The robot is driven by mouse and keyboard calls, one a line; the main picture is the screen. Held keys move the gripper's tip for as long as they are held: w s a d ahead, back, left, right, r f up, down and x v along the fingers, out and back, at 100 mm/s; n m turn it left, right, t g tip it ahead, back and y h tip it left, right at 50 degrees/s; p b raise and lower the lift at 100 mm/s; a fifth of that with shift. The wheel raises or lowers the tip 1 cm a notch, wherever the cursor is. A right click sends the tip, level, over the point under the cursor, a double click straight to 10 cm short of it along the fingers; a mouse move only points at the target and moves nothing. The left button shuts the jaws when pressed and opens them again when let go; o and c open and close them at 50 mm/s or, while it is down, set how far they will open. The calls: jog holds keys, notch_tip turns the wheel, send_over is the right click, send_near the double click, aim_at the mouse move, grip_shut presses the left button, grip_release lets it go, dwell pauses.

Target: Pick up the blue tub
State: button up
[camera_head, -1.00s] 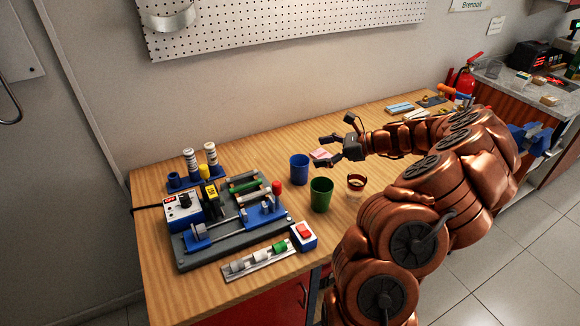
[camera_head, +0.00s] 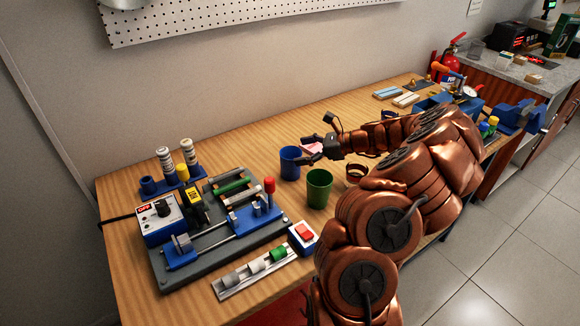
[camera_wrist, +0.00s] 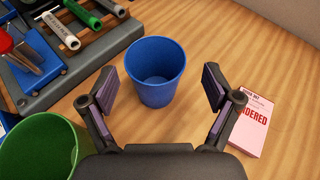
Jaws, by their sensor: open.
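The blue tub (camera_head: 290,163) stands upright and empty on the wooden workbench, left of my gripper (camera_head: 306,150) in the head view. In the wrist view the blue tub (camera_wrist: 155,72) sits ahead of and partly between the two open fingers of my gripper (camera_wrist: 164,86). The fingers look apart from it, and nothing is held. A green tub (camera_head: 319,188) stands close in front of the blue one, and it also shows at the lower left of the wrist view (camera_wrist: 40,148).
A machine on a grey base (camera_head: 215,235) fills the bench to the left. A pink printed pad (camera_wrist: 250,124) lies right of my gripper. Bare wood (camera_wrist: 215,35) lies behind the blue tub.

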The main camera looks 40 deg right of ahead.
aim_at(293, 153)
jog(key=shift+a+p+x, duration=0.25)
jog(key=shift+p+x, duration=0.3)
jog(key=shift+x, duration=0.95)
jog(key=shift+f+p+x, duration=0.25)
jog(key=shift+p+x, duration=0.4)
jog(key=shift+x, duration=1.1)
jog(key=shift+s, duration=0.15)
jog(key=shift+c, duration=0.2)
jog(key=c, duration=0.9)
